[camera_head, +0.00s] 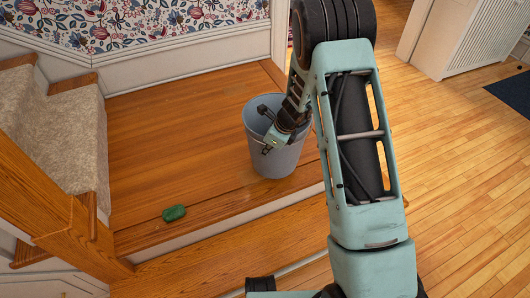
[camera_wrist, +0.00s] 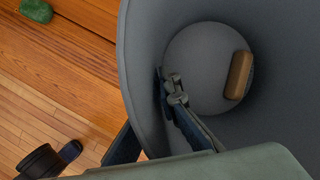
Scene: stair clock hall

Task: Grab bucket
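The bucket is grey and round and stands upright on the wooden landing in the head view (camera_head: 277,160). In the wrist view the bucket wall (camera_wrist: 133,70) runs between my fingers. One finger (camera_wrist: 176,92) is inside the bucket. The other is outside and mostly hidden behind the wall. The fingers look spread, and I cannot tell whether either touches the wall. A brown oblong block (camera_wrist: 239,75) lies on the bucket's bottom.
A green lump (camera_head: 174,213) lies on the landing left of the bucket. The landing ends in a step edge (camera_head: 220,222) in front.

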